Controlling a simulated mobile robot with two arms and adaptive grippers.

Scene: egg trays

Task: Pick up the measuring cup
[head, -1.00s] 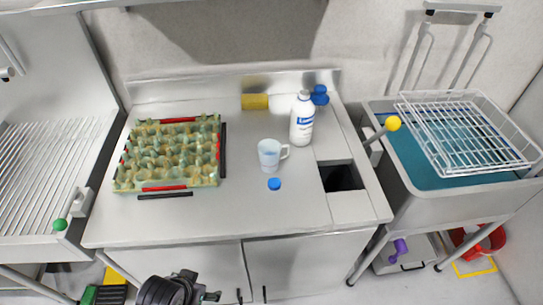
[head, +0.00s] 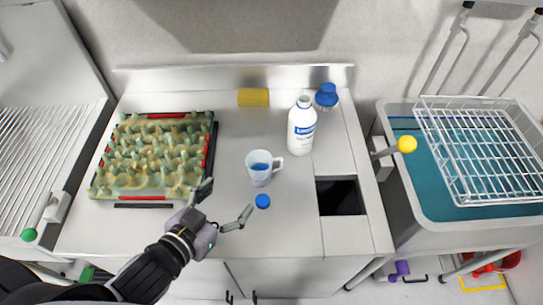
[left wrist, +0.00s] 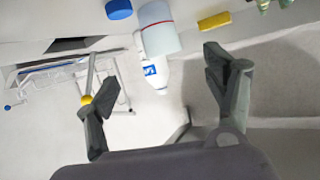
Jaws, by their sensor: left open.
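The measuring cup (head: 259,170) is a clear, pale cup with blue inside. It stands on the steel worktop, its handle to the right. My left gripper (head: 225,207) is open and empty over the front of the worktop, in front and to the left of the cup, apart from it. In the left wrist view the cup (left wrist: 160,40) shows beyond and between the open fingers (left wrist: 170,85). A white bottle with a blue label (head: 301,127) stands behind the cup, to its right. My right gripper is not in view.
A blue cap (head: 263,201) lies in front of the cup, near the left gripper. Egg trays (head: 140,190) sit at left. A square opening (head: 340,197) is at right.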

